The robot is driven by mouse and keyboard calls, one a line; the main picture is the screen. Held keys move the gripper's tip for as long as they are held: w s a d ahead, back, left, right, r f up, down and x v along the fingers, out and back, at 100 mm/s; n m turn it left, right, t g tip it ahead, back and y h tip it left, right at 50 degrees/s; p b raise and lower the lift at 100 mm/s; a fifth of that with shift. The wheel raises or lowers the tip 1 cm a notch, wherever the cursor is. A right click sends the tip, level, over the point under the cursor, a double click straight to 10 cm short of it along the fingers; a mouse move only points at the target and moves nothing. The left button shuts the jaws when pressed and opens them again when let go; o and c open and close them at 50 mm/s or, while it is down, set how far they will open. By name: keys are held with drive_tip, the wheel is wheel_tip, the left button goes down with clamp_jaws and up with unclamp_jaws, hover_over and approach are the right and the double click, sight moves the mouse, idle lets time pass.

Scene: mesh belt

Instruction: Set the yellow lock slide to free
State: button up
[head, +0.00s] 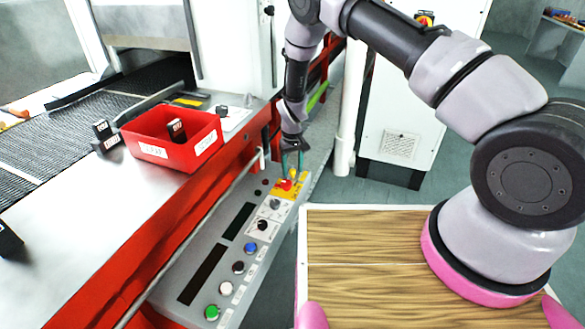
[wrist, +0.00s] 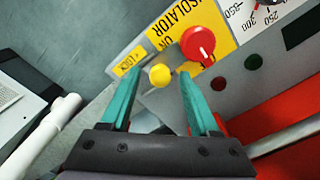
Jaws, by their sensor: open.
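The yellow lock slide (wrist: 160,75) is a small round yellow knob on the grey control panel. In the wrist view it sits beside a yellow label reading LOCK, below the red isolator knob (wrist: 198,44) on its yellow plate. My gripper (wrist: 152,88) is open, its two teal fingers either side of the yellow knob in the picture, with a gap to each. I cannot tell how far the tips are above the panel. In the head view my gripper (head: 292,160) is over the panel's far end, by the red isolator knob (head: 286,184).
The control panel (head: 171,270) carries several coloured buttons and dark displays. A red bin (head: 160,152) stands on the metal bench to the left. A white pipe (head: 345,130) and white cabinet stand right of the gripper. A wooden top (head: 350,240) lies in front.

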drive_tip(key=shift+c, duration=0.4)
clamp_jaws()
idle(1.1)
